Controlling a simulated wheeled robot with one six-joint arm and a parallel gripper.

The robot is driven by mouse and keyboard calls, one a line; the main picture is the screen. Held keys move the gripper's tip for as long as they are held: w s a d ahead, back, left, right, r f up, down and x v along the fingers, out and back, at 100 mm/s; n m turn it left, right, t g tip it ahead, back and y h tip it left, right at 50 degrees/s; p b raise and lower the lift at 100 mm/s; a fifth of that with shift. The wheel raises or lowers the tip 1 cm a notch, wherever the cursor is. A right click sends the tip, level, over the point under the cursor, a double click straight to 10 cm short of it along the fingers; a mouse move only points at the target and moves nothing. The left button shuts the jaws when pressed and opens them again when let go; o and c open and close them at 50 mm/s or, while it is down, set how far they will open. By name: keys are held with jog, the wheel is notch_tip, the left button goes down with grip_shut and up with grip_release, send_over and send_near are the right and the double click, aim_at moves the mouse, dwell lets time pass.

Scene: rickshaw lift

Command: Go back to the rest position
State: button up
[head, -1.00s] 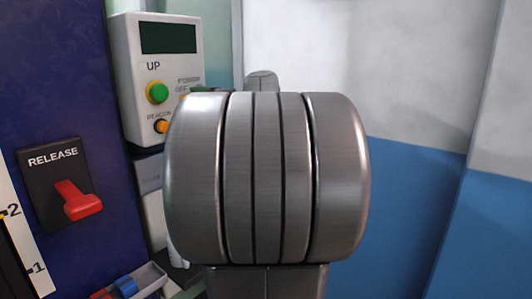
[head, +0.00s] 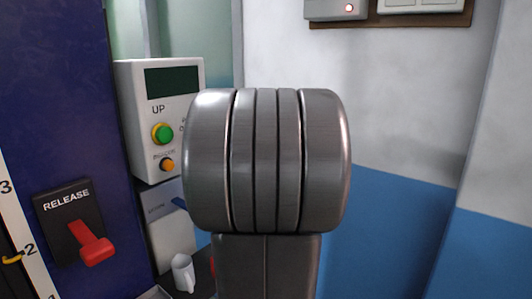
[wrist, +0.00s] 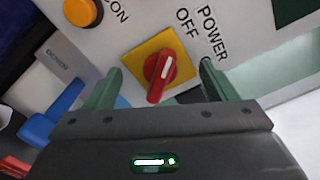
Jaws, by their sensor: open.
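My gripper (wrist: 158,88) shows in the wrist view with its two green fingers apart and nothing between them gripped. A red rotary power switch (wrist: 160,72) on a yellow plate lies beyond the fingertips, in line with the gap between them. Its white mark points up and slightly right, near the POWER and OFF lettering. In the head view my own arm's large metal joint fills the middle and hides my gripper and the switch. The control box (head: 165,105) stands behind it, with a dark screen and a green UP button (head: 162,133).
An orange button (head: 167,165) is below the green one. A red RELEASE lever (head: 95,247) sits on the blue panel at left. A wall fixture (head: 335,9) is at top right. The wall area at right is clear.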

jog(key=m+p, duration=0.1)
jog(key=p, duration=0.2)
jog(key=shift+r+m, duration=0.1)
jog(key=shift+m, duration=0.3)
dwell(0.3)
